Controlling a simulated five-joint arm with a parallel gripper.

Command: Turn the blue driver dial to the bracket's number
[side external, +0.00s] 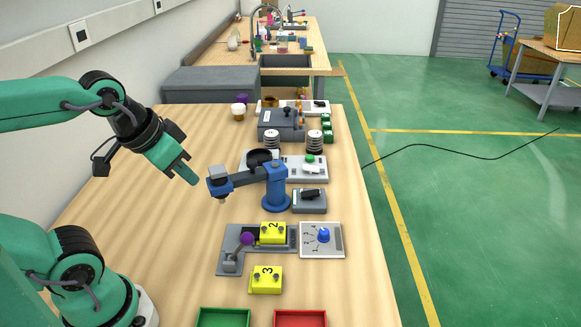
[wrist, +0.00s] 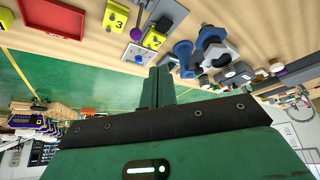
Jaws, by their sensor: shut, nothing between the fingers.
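The blue driver dial (side external: 323,235) sits on a white square plate (side external: 335,250) with numbers around the knob. A yellow bracket marked 2 (side external: 272,233) sits in the grey fixture (side external: 230,262) just left of the plate. A second yellow bracket marked 3 (side external: 266,279) lies on the table in front of the fixture. My gripper (side external: 193,180) is shut and empty, above the table to the left of the blue arm device and well apart from the dial. In the wrist view the dial plate (wrist: 138,54) shows just beyond my gripper (wrist: 158,75).
A blue arm device (side external: 275,187) stands behind the fixture. A purple-knobbed lever (side external: 247,238) is on the fixture's left. Green (side external: 223,318) and red (side external: 300,319) trays are at the near edge. Grey boxes and striped stacks stand farther back. The left table area is clear.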

